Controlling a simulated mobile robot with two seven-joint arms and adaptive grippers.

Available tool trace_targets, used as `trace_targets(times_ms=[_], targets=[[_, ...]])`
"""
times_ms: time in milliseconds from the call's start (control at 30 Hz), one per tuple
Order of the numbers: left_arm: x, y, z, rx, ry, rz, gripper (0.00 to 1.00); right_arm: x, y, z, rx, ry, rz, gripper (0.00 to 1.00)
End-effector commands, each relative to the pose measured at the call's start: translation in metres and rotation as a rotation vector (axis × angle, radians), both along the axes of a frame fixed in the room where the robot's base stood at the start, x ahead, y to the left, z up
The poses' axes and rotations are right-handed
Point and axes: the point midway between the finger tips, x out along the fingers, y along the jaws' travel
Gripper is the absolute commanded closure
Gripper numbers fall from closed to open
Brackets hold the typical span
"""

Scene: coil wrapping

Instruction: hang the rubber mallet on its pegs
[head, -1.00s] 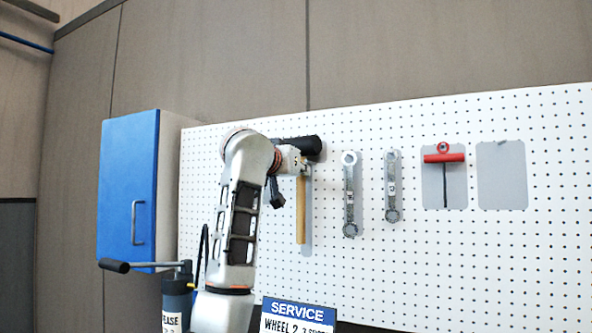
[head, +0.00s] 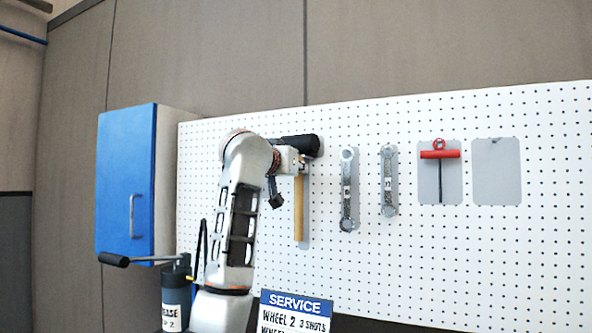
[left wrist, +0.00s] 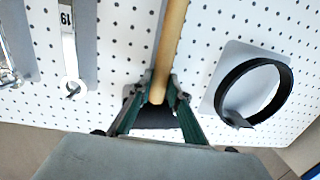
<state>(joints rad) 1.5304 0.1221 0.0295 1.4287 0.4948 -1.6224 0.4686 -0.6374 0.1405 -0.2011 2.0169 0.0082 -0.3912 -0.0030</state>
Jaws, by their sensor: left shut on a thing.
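The rubber mallet (head: 299,212) is upright at the left part of the white pegboard, its black head at the top and its wooden handle hanging down over a narrow grey outline. My left gripper (head: 299,166) is shut on the handle just below the head. In the left wrist view, the green fingers of the gripper (left wrist: 155,95) close on the wooden handle (left wrist: 170,42), with the black head partly hidden behind them. The pegs are hidden, so I cannot tell whether the head rests on them. My right gripper is in neither view.
Two wrenches (head: 347,190) (head: 388,182), a red T-handle tool (head: 440,155) and an empty grey outline (head: 496,172) are to the right. A black ring (left wrist: 254,92) hangs beside the mallet in the wrist view. A blue cabinet (head: 126,180), grease pump (head: 176,295) and service sign (head: 296,312) are nearby.

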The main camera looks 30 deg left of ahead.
Motion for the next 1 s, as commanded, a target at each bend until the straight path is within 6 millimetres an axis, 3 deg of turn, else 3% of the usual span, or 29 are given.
trace_targets(times_ms=[100,133,200,500,667,1000], targets=[[-0.001,0.000,0.004,0.000,-0.006,-0.001,1.00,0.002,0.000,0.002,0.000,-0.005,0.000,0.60],[-0.001,0.000,0.004,0.000,-0.006,-0.001,0.75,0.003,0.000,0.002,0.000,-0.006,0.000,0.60],[-0.001,0.000,0.003,0.000,-0.006,-0.001,0.63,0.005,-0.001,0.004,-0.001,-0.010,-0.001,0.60],[0.000,0.000,-0.001,0.001,0.004,0.001,0.63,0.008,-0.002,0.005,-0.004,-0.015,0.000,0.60],[-0.008,-0.002,0.001,0.000,0.000,-0.001,0.63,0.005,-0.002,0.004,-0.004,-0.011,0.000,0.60],[-0.070,-0.010,0.006,-0.002,-0.005,-0.003,0.63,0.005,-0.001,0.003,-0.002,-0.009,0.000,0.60]])
